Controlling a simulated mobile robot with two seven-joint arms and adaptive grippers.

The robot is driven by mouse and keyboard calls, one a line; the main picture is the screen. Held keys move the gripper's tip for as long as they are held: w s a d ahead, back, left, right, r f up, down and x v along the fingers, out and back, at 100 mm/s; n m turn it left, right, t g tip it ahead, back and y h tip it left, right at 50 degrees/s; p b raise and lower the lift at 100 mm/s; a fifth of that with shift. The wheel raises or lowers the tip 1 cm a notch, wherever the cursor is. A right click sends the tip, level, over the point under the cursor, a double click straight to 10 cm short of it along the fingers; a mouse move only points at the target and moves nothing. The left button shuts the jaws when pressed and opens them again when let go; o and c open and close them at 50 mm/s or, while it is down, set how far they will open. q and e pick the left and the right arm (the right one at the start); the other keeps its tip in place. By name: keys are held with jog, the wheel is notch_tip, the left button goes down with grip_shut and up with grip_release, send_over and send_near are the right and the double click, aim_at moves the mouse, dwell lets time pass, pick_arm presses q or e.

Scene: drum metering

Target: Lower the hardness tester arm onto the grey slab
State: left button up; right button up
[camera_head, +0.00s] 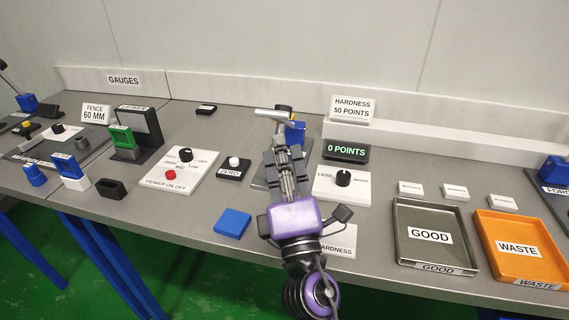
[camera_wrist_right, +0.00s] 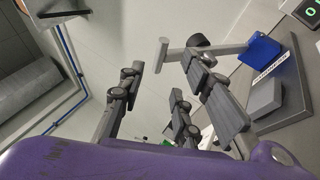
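The hardness tester has a blue post (camera_head: 297,133) and a raised grey arm (camera_head: 273,113) with a crossbar end; its base plate (camera_head: 260,182) is partly hidden behind my gripper. In the right wrist view the tester arm (camera_wrist_right: 220,50) sticks out from the blue post (camera_wrist_right: 262,51). A grey block (camera_wrist_right: 265,98), which looks like the grey slab, sits on the base below the arm; the head view hides it. My right gripper (camera_head: 285,158) is in front of the tester. In the wrist view its fingers (camera_wrist_right: 165,75) are apart, with the arm's crossbar near their tips; contact is unclear. My left gripper is out of view.
A black knob panel (camera_head: 343,186) and a "0 POINTS" display (camera_head: 346,151) stand right of the tester. A grey GOOD tray (camera_head: 402,226) and orange WASTE tray (camera_head: 490,236) are farther right. A blue slab (camera_head: 232,222) lies left of my gripper, near the table edge.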

jog(key=shift+v, duration=1.2)
